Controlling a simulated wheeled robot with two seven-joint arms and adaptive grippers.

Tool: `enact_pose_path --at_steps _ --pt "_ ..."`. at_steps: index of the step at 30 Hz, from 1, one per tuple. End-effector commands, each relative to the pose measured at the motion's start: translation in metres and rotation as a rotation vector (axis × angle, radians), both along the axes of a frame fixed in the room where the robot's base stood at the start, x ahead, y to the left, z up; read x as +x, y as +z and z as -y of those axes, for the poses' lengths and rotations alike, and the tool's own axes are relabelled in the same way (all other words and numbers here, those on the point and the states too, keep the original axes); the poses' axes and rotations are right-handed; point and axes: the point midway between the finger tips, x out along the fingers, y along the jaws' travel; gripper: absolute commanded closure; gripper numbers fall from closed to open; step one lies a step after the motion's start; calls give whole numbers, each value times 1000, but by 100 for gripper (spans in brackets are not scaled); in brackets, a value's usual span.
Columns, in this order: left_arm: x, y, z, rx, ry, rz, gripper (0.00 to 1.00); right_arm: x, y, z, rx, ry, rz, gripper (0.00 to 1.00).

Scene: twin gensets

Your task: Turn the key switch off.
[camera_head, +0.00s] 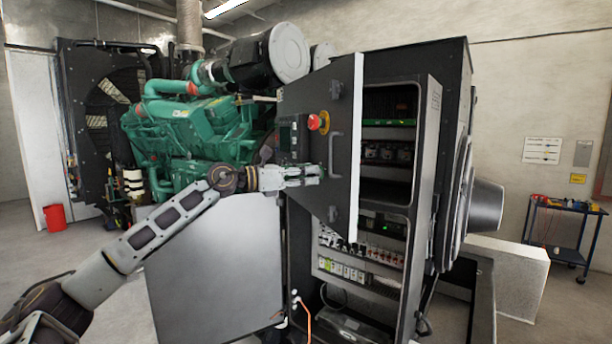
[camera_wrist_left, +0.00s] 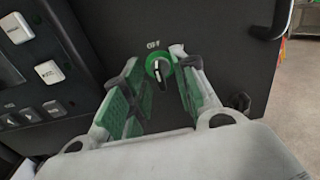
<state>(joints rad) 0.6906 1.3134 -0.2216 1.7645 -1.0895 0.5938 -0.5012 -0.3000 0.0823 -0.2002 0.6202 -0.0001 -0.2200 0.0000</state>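The key switch (camera_wrist_left: 158,70) is a round green-rimmed knob with a black handle on the dark panel door, under a label that seems to read "OFF". Its handle is tilted in the left wrist view. My left gripper (camera_wrist_left: 160,92) is open, with its green-padded fingers on either side of the switch. I cannot tell whether they touch it. In the head view my left gripper (camera_head: 318,175) is at the open cabinet door (camera_head: 343,120), and the switch is hidden there. My right gripper is not in view.
A red emergency stop button (camera_head: 315,122) on a yellow base and a door handle (camera_head: 336,155) are near the gripper. White buttons (camera_wrist_left: 47,72) sit left of the switch. The open cabinet (camera_head: 388,150) stands right of the door, and a green engine (camera_head: 195,130) behind it.

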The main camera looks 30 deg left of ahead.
Motion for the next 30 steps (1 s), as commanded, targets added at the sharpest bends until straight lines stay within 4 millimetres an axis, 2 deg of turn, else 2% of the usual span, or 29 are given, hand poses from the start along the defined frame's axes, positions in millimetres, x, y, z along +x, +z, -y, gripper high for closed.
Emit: enact_pose_path --at_steps 11,30 --pt "-2 -1 -2 1 1 -1 71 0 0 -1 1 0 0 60" --pt "-16 -1 -12 1 2 -2 71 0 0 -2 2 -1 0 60"
